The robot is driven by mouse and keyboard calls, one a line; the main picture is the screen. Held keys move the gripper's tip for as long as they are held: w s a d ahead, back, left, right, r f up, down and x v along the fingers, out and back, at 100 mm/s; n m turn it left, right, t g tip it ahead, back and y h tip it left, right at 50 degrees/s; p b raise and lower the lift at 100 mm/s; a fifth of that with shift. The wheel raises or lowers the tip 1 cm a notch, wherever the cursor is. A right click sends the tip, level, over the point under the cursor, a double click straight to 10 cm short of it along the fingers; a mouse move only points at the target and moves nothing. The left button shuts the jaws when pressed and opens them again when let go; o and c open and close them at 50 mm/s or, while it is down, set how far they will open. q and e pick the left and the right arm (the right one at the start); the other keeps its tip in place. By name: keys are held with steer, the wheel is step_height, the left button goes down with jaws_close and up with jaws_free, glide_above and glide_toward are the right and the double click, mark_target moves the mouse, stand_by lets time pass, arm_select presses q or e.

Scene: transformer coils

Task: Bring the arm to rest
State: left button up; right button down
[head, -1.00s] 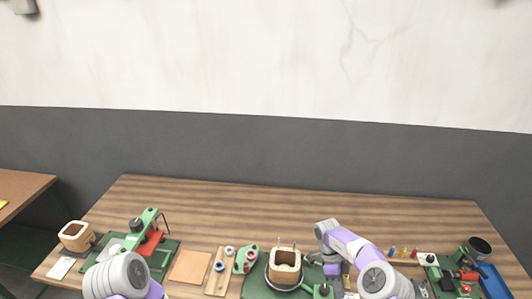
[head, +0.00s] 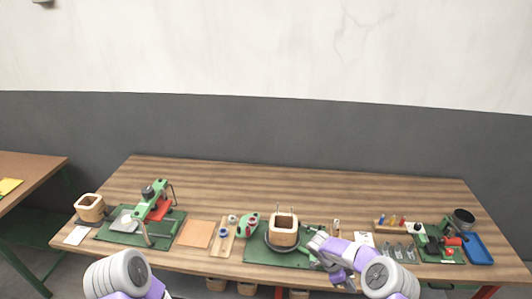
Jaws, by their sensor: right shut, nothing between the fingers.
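My right gripper (head: 344,283) is at the front edge of the wooden table, shut and empty, right of the coil fixture. My right arm reaches in from the lower right and bends at the wrist. Of my left arm only a grey joint and a purple link show at the lower left; the left gripper is out of the picture. A square wooden coil former (head: 284,229) stands upright on a dark round base on a green board (head: 262,255), apart from my right gripper.
At left on the table (head: 300,180) are another coil former (head: 90,207) and a green press with a red part (head: 157,206). A tan pad (head: 196,234) lies mid-left. At right are a small green machine (head: 432,240), a blue tray (head: 479,248) and a dark cup (head: 464,219). The table's back is clear.

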steer(key=w+a+f+n+t+b, duration=0.25)
steer(key=f+n+t+b, duration=0.25)
steer(key=f+n+t, duration=0.35)
steer(key=s+a+f+n+t+y+b, duration=0.1)
steer(key=s+a+f+n+y+b, duration=0.15)
steer(key=s+a+f+y, duration=0.35)
arm_select(q)
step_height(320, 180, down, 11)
steer(key=b, duration=0.3)
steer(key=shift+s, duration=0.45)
arm_select(e)
steer(key=s+a+f+n+g+y, duration=0.1)
steer(key=s+a, duration=0.4)
steer(key=s, duration=0.6)
steer(key=s+a+f+n+g+y, duration=0.2)
steer(key=s+a+n+g+y, duration=0.2)
steer(key=s, duration=0.7)
steer(key=shift+a+n+g, duration=0.35)
steer(key=shift+a+n, duration=0.65)
steer(key=shift+n, duration=0.1)
